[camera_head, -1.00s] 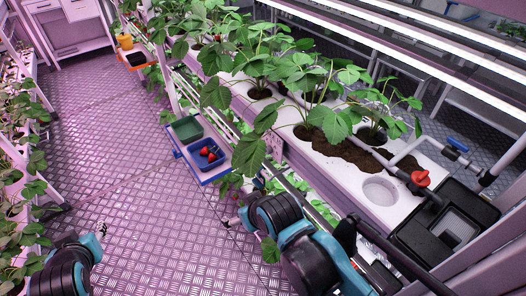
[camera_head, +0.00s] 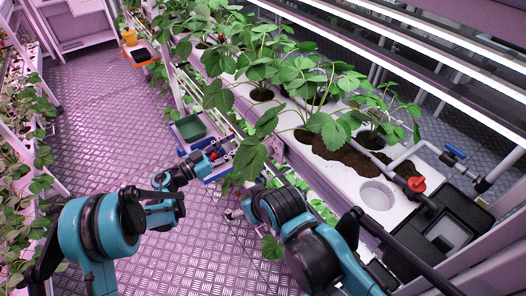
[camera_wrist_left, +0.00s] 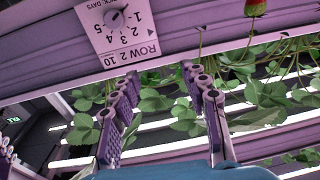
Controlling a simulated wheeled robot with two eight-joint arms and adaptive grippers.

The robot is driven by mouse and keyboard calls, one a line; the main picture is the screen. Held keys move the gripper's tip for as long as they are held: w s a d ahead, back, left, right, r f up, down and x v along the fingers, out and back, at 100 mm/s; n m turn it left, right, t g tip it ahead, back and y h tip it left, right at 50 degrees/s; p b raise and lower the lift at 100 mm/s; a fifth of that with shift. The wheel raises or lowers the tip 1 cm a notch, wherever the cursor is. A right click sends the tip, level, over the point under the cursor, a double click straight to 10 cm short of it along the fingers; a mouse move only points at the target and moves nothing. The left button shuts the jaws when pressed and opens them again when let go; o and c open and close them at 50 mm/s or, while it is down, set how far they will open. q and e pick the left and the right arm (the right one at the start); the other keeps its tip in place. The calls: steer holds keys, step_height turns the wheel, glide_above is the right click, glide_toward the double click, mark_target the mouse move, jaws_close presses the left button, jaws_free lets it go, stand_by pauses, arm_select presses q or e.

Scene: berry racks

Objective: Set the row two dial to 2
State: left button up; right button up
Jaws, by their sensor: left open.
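The row two dial (camera_wrist_left: 115,18) is a dark round knob on a pale label plate (camera_wrist_left: 128,42) at the top of the left wrist view. The plate appears upside down, with "ROW 2" and several numbers. I cannot tell which number the knob points to. My left gripper (camera_wrist_left: 160,72) is open and empty, its fingers apart below the plate and not touching the knob. In the head view my left gripper (camera_head: 214,154) reaches to the trays beside the rack. My right arm crosses in front of the rack; its fingers are too hidden to read.
Strawberry plants (camera_head: 320,90) grow in a white trough (camera_head: 330,165). A green tray (camera_head: 188,127) and a blue tray hang at the rack's side, the blue one partly covered by my left gripper. The aisle floor (camera_head: 110,140) is clear.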

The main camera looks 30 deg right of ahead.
mark_target(267, 152)
arm_select(q)
steer(key=s+d+f+g, duration=0.1)
steer(key=d+f, duration=0.1)
steer(key=s+d+f+g+b, duration=0.1)
steer(key=d+f, duration=0.1)
steer(key=d, duration=0.1)
steer(key=s+d+f+m+g, duration=0.1)
steer(key=s+d+f, duration=0.1)
steer(key=d, duration=0.1)
steer(key=shift+d+f+y+b, duration=0.1)
steer(key=shift+d+y+b, duration=0.05)
steer(key=shift+y+b, duration=0.25)
steer(key=shift+d, duration=0.6)
jaws_close()
